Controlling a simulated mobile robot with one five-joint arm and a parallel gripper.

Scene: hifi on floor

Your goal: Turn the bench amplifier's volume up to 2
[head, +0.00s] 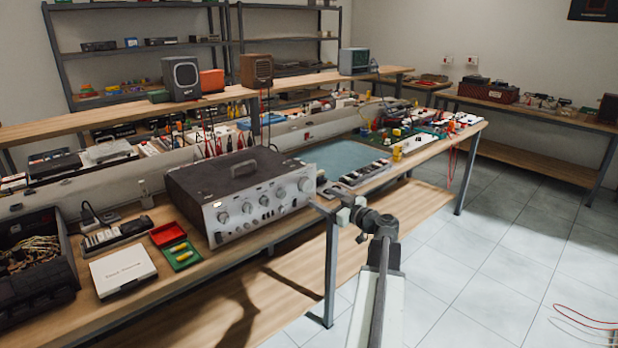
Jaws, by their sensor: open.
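The bench amplifier (225,181) sits on the wooden workbench, with a dark top, a carry handle and a silver front panel facing the lower right. Several round silver knobs run along the panel. The largest-looking knob (304,184) is at the panel's right end, and others stand to its left. Labels and scale marks are too small to read, so I cannot tell which knob is the volume or where it points. My gripper (322,198) is open and empty, just right of the panel's right end. It appears apart from the knobs.
A blue-green mat (345,152) and a dark multi-switch strip (365,172) lie on the bench behind my gripper. The tiled floor at right is mostly clear.

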